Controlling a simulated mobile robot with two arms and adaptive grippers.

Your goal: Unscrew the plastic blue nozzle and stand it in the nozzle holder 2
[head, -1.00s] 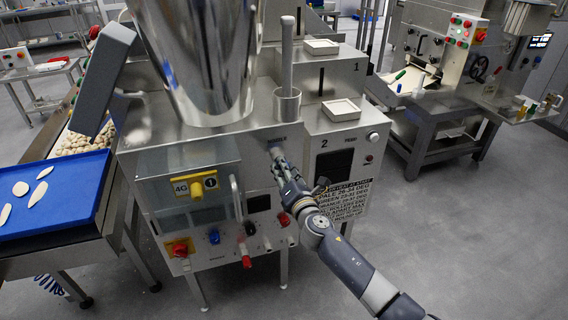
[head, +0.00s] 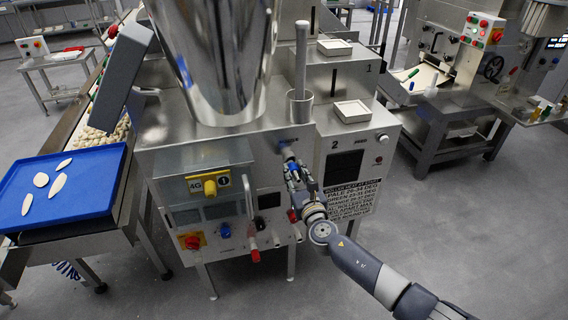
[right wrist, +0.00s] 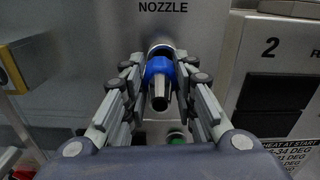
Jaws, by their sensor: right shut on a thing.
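The blue nozzle (right wrist: 158,70) has a blue collar and a dark metallic tip. It points out toward the camera in the right wrist view, under the NOZZLE label, in front of a pale ring on the machine face. I cannot tell whether its thread is still engaged. My right gripper (right wrist: 160,84) is shut on its collar, one finger on each side; it also shows in the head view (head: 291,166). A shallow white square holder (head: 352,111) stands empty on the machine's step, above the number 2. My left gripper is not in view.
A steel hopper (head: 222,60) and an upright grey rod in a cup (head: 301,95) stand on the machine. Another white square holder (head: 334,47) is on the step marked 1. Knobs and a red handle (head: 254,250) project from the lower front. A blue tray (head: 75,185) is at left.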

